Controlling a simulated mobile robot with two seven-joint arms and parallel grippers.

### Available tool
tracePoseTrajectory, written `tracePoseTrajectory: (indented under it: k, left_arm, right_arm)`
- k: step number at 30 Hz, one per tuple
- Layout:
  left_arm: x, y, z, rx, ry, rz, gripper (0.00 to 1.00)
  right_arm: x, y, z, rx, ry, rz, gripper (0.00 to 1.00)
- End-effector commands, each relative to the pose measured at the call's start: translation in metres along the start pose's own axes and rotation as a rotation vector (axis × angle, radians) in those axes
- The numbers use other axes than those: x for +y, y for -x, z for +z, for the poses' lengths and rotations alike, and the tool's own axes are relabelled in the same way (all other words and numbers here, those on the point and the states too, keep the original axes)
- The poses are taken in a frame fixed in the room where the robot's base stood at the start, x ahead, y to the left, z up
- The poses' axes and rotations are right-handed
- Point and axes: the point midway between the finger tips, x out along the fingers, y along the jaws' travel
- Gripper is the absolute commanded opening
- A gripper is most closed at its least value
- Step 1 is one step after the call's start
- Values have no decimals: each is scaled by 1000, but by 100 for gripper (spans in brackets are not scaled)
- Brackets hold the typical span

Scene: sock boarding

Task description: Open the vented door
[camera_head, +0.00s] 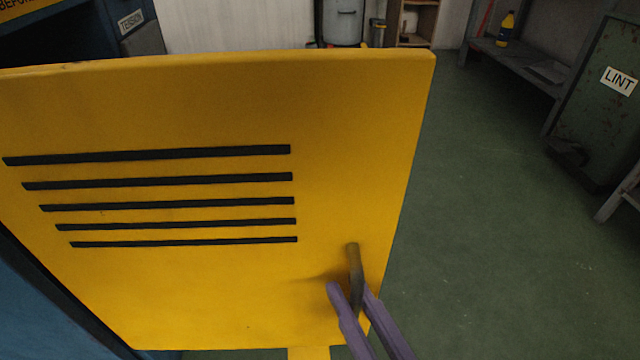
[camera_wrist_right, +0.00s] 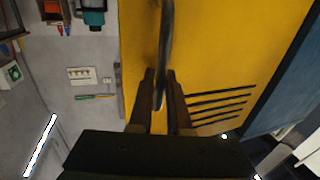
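The vented door (camera_head: 340,130) is a yellow panel with several black horizontal slots on its left half. It stands swung out from a blue cabinet body at the left, with green floor showing past its free edge. Its dark bar handle (camera_head: 354,268) is near the lower right corner. My right gripper (camera_head: 352,297) has its purple fingers on either side of the handle's lower part. In the right wrist view the handle (camera_wrist_right: 165,45) runs down between the two fingertips (camera_wrist_right: 162,90), which look closed on it. My left gripper is not in view.
Green floor (camera_head: 470,240) is open to the right of the door. A green bin labelled LINT (camera_head: 610,110) and a grey bench (camera_head: 520,60) with a yellow bottle (camera_head: 506,28) stand at the right. A grey container (camera_head: 343,22) is behind the door.

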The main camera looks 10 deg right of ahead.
Motion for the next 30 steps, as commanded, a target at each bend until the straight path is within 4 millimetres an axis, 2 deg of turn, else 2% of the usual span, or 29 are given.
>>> tracePoseTrajectory:
  k: [3, 12, 14, 24, 30]
  left_arm:
    - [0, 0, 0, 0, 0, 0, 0]
    - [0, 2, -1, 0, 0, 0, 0]
    - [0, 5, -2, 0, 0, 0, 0]
    - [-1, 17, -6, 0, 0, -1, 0]
    - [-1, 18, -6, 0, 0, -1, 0]
  right_arm:
    - [0, 0, 0, 0, -1, 0, 27]
    - [0, 5, 0, -2, -1, 0, 27]
    - [0, 13, -1, -3, -1, 0, 27]
    - [0, 79, -1, -3, 0, -1, 27]
    - [0, 98, 0, -1, -1, 0, 27]
